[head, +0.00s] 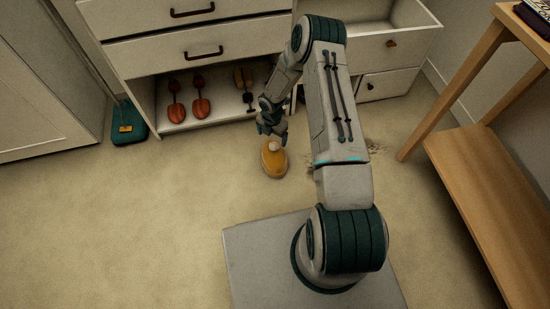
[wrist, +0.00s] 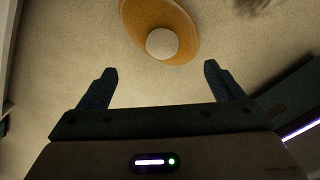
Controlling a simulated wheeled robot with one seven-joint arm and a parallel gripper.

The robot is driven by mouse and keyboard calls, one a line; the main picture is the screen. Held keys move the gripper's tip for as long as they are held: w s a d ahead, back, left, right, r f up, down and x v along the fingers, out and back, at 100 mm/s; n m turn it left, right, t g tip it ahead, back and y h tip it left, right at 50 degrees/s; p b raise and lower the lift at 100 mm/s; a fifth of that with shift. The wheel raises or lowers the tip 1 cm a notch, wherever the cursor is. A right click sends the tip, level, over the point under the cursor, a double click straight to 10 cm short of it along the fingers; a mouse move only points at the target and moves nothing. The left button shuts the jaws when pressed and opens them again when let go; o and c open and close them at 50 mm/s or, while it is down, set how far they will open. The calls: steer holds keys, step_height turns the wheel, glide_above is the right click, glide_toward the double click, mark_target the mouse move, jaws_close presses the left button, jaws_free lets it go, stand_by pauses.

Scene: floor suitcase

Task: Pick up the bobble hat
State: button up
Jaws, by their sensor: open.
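The bobble hat (head: 273,161) is mustard yellow with a pale round bobble and lies on the beige carpet in front of the dresser. In the wrist view the hat (wrist: 180,22) is at the top centre, partly cut off by the picture edge, with its cream bobble facing me. My gripper (head: 271,138) is just above and behind the hat in the head view. In the wrist view my gripper (wrist: 160,80) has its two fingers wide apart and nothing between them. The hat lies beyond the fingertips, apart from them.
A white dresser (head: 160,48) stands behind, with red shoes (head: 188,101) on its low shelf and an open drawer (head: 385,42) at right. A teal item (head: 129,128) lies at the left. A wooden table (head: 490,190) stands at the right. Carpet left of the hat is clear.

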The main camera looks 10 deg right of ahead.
mark_target(274, 144)
step_height(274, 144, down, 3)
steer(key=shift+f+b, duration=0.15)
steer(key=shift+b, duration=0.2)
steer(key=shift+w+d+f+b, duration=0.1)
steer(key=shift+d+f+b, duration=0.1)
steer(key=shift+f+b, duration=0.85)
steer(key=shift+w+d+f+b, duration=0.15)
steer(key=shift+f+b, duration=0.3)
steer(key=shift+f, duration=1.15)
steer(key=shift+d, duration=0.1)
steer(key=shift+s+r, duration=0.1)
steer(key=c, duration=1.4)
